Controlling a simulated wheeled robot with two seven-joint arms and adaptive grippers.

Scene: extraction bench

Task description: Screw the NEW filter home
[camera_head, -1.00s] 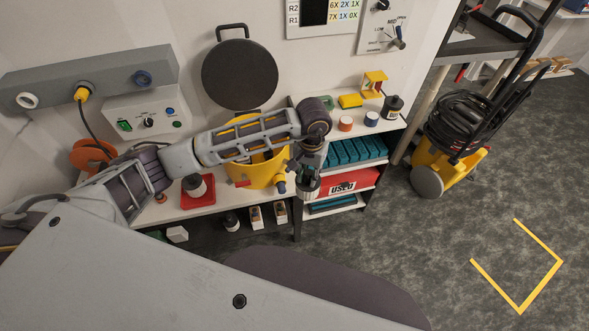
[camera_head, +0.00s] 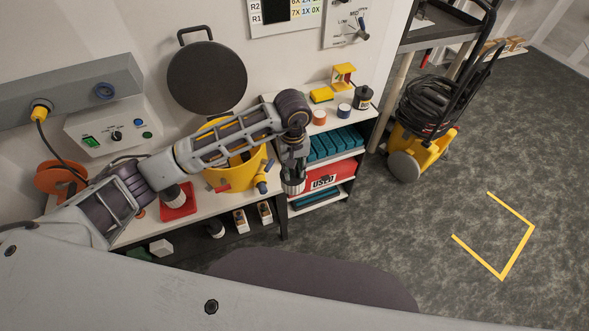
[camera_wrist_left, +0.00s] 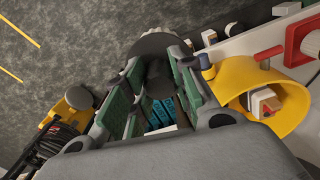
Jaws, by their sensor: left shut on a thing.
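My left gripper (camera_head: 293,172) points down, just right of the yellow bucket-shaped housing (camera_head: 222,180) and in front of the shelf unit. It is shut on a dark round filter with a pale ribbed rim (camera_head: 293,186); in the left wrist view this filter (camera_wrist_left: 155,44) sits between the green-padded jaws. The held filter is apart from the housing, outside it. The frames do not show a marking telling whether it is the new one. The housing also shows at right in the left wrist view (camera_wrist_left: 238,75). Its inside is partly hidden by my forearm. My right gripper is not in view.
A red tray (camera_head: 187,210) with a dark and white cylinder stands left of the housing. A dark round lid (camera_head: 208,75) hangs behind. A yellow vacuum (camera_head: 425,150) stands right; the floor in front is open.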

